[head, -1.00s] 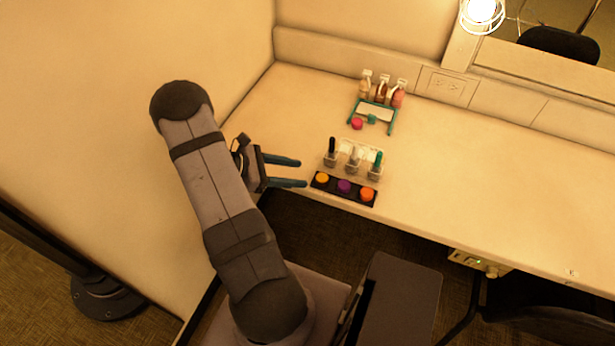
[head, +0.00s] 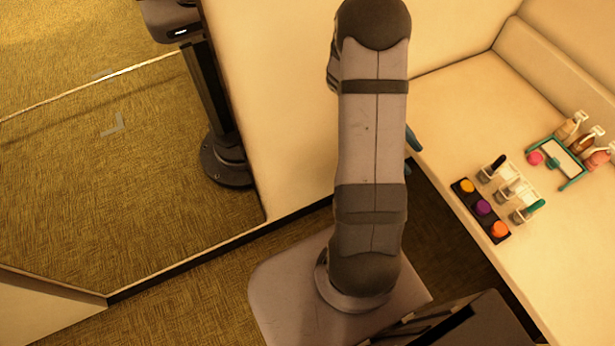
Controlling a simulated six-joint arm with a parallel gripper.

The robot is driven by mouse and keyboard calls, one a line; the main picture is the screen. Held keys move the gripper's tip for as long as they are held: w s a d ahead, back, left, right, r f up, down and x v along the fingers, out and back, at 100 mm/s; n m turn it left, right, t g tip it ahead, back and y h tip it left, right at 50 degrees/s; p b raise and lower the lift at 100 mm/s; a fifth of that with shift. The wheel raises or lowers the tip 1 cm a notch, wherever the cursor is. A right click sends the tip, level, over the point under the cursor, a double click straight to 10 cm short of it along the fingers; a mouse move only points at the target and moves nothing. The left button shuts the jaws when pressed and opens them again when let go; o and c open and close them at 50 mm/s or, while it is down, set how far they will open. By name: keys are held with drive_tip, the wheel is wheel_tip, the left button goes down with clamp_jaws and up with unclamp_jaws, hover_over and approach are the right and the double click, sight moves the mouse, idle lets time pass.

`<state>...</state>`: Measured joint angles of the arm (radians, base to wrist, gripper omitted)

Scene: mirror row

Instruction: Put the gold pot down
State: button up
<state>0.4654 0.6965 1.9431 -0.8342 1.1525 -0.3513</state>
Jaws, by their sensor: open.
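The gold pot (head: 467,185) sits in the black strip tray (head: 461,197) at the counter's front edge, at the end nearest my arm. A purple pot (head: 483,207) is in the middle and an orange pot (head: 499,229) at the other end. My gripper (head: 412,140) is mostly hidden behind my arm; only a bit of teal finger shows, left of the tray and apart from it. It is open, and no pot shows at the visible finger.
Clear holders with brushes (head: 508,190) stand right behind the tray. Farther right are a teal-framed stand (head: 559,161), a pink pot (head: 535,158) and several bottles (head: 585,140). The counter (head: 465,95) is clear at its far left, beside the wall.

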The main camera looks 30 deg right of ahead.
drive_tip(key=a+r+m+t+y, duration=0.1)
drive_tip(key=a+m+t+y, duration=0.1)
drive_tip(key=a, duration=0.7)
drive_tip(key=w+a+r+m+t+y, duration=0.1)
drive_tip(key=a+r+m+t+y, duration=0.1)
drive_tip(key=a, duration=0.8)
drive_tip(key=w+a+r+m+t+y, duration=0.1)
drive_tip(key=a+t, duration=0.3)
drive_tip(key=a, duration=0.6)
drive_tip(key=shift+r+m+y, duration=0.4)
drive_tip(key=shift+r, duration=0.1)
